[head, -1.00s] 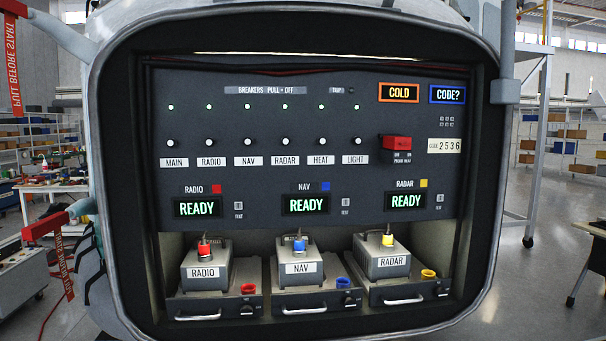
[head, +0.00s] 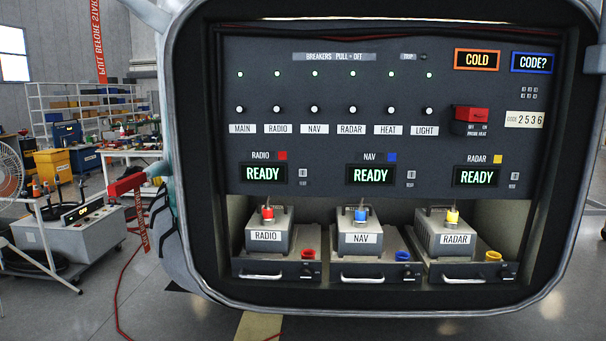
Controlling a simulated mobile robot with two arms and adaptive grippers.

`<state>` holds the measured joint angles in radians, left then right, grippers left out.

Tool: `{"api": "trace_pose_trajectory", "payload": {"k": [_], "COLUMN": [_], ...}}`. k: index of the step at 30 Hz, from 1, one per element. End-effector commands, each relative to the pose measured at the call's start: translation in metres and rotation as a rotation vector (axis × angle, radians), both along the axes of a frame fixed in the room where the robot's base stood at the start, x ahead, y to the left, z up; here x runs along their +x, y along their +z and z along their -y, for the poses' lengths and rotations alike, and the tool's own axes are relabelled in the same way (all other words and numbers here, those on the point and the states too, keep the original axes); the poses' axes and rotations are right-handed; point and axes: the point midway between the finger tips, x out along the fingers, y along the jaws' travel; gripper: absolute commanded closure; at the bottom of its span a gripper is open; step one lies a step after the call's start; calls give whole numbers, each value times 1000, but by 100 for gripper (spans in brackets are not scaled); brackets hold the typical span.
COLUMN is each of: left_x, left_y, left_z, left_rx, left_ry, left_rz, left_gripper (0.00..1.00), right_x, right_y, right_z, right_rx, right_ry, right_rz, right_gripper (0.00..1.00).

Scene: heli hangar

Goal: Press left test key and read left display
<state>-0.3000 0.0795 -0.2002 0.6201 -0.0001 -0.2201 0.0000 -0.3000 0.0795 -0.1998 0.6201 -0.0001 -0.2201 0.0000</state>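The left display, marked RADIO (head: 263,174), reads READY in green. Its small test key (head: 303,174) is just right of it on the dark panel (head: 330,140). The NAV display (head: 371,174) and the RADAR display (head: 476,177) also read READY, each with a small test key at its right. Grey boxes labelled RADIO (head: 268,236), NAV (head: 367,238) and RADAR (head: 456,240) sit in trays below the displays. Neither of my grippers shows in the head view.
The panel also has a COLD sign (head: 477,60), a CODE? sign (head: 532,62), a red-covered probe heat switch (head: 470,115) and a code plate reading 2536 (head: 525,119). A grey cart (head: 70,240) and a fan (head: 10,172) stand left. A red hose lies on the floor.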

Motion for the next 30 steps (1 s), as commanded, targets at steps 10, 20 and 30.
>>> {"api": "trace_pose_trajectory", "payload": {"k": [10,20,30], "left_x": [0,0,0], "left_y": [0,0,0], "left_z": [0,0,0], "left_rx": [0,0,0], "left_ry": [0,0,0], "left_rz": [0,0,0], "left_gripper": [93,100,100], "right_x": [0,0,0], "right_y": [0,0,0], "right_z": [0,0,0], "right_rx": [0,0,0], "right_ry": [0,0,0], "right_rz": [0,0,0], "right_gripper": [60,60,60]}}
